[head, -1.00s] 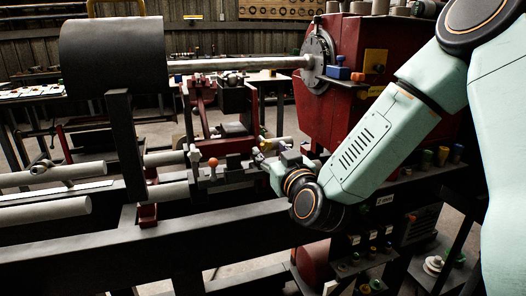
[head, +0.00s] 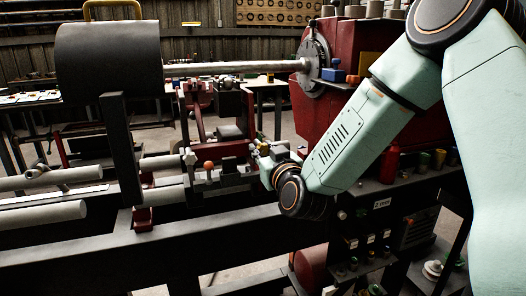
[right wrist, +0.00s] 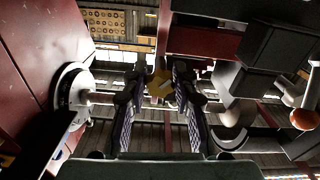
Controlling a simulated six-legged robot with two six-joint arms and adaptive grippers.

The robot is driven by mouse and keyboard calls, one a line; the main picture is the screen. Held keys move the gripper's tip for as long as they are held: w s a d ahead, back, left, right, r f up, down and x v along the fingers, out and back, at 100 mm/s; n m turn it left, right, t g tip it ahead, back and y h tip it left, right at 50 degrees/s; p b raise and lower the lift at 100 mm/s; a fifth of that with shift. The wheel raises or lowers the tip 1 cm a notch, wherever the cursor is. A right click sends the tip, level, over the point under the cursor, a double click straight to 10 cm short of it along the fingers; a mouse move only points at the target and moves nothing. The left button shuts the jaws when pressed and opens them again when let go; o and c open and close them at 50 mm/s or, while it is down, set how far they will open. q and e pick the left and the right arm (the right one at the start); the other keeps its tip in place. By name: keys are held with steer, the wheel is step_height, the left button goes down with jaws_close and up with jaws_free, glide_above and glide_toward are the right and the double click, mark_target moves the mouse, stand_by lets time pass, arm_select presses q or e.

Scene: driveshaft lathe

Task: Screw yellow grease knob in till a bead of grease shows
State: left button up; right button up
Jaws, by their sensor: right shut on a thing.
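The yellow grease knob (right wrist: 158,84) shows in the right wrist view between the two dark ridged fingers of my right gripper (right wrist: 160,93). The gripper is shut on it. In the head view my right gripper (head: 265,158) is small and partly hidden by its own wrist, at the lathe carriage left of the red headstock (head: 345,115). A bit of yellow shows above it there. No bead of grease can be made out; the knob's seat is hard to see. My left gripper is not in view.
A pale shaft (head: 235,68) runs from the chuck (head: 314,62) to the left. A dark drum-shaped cover (head: 108,58) stands at the left. An orange ball handle (head: 208,165) is just left of my gripper. A red bottle (head: 390,164) and several small cups stand to the right.

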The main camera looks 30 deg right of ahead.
jaws_close()
steer(key=shift+m, duration=0.3)
steer(key=m, duration=0.3)
steer(key=shift+m, duration=0.3)
steer(key=shift+a+m, duration=0.1)
steer(key=shift+m, duration=2.2)
steer(key=o, duration=0.7)
jaws_free()
